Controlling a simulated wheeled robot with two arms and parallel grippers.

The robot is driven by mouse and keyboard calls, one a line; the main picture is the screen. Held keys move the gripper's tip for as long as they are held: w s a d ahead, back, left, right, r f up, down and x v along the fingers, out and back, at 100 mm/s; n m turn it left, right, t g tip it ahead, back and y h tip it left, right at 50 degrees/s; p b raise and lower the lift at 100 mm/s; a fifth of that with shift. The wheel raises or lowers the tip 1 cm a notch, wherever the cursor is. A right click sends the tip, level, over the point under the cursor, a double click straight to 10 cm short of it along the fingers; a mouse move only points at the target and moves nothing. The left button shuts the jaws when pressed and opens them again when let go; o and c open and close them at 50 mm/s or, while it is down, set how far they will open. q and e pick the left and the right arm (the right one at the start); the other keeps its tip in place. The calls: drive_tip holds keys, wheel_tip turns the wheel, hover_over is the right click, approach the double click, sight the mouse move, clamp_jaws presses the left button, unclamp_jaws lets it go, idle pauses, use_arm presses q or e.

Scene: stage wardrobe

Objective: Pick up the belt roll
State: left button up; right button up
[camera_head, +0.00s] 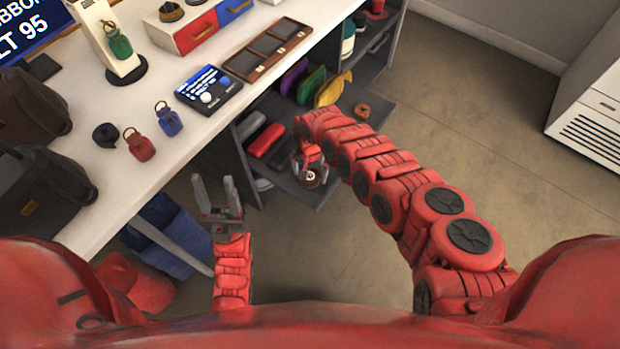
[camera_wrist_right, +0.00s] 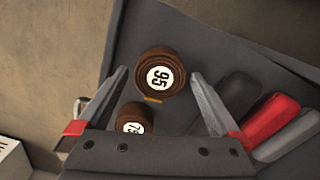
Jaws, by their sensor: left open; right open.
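In the right wrist view, a brown belt roll (camera_wrist_right: 160,72) with a white label reading 95 sits on a dark grey shelf (camera_wrist_right: 215,50). It lies between the fingertips of my right gripper (camera_wrist_right: 159,76), with gaps at both sides. A smaller brown roll (camera_wrist_right: 133,121), its label apparently 75, sits nearer the gripper's palm. In the head view my right gripper (camera_head: 311,172) is over the low shelf, and a brown roll with a white label shows there, partly hidden. My left gripper (camera_head: 213,182) is open and empty beside the table.
Red and grey rolled items (camera_wrist_right: 272,120) lie right of the rolls in the wrist view. The white table (camera_head: 180,150) holds bags, small pouches and a sign (camera_head: 28,25) with 95.

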drive_tip(key=c, duration=1.3)
drive_tip(key=shift+r, duration=0.2)
